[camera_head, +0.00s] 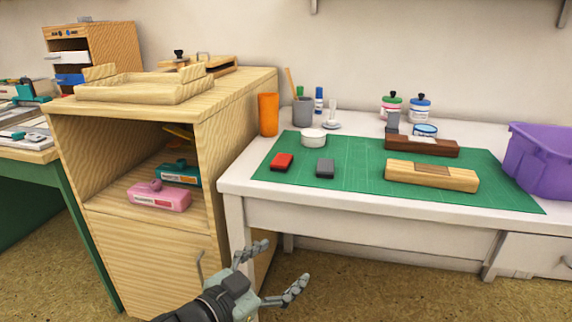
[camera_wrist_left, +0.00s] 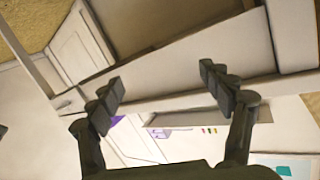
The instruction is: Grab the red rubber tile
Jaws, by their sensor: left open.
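The red rubber tile (camera_head: 282,161) lies flat near the left end of the green cutting mat (camera_head: 340,196) on the white table. A grey tile (camera_head: 325,168) lies just to its right, apart from it. My left gripper (camera_head: 277,268) is open and empty, low in front of the table, below the level of its top and well short of the red tile. In the left wrist view my open left gripper (camera_wrist_left: 170,92) faces the white furniture, and the red tile cannot be made out there.
A white round tub (camera_head: 313,136) stands behind the tiles. A light wooden block (camera_head: 432,176) and a dark wooden block (camera_head: 422,147) lie farther right. A purple bin (camera_head: 541,162) stands at the right end. A wooden cabinet (camera_head: 152,258) stands left of the table.

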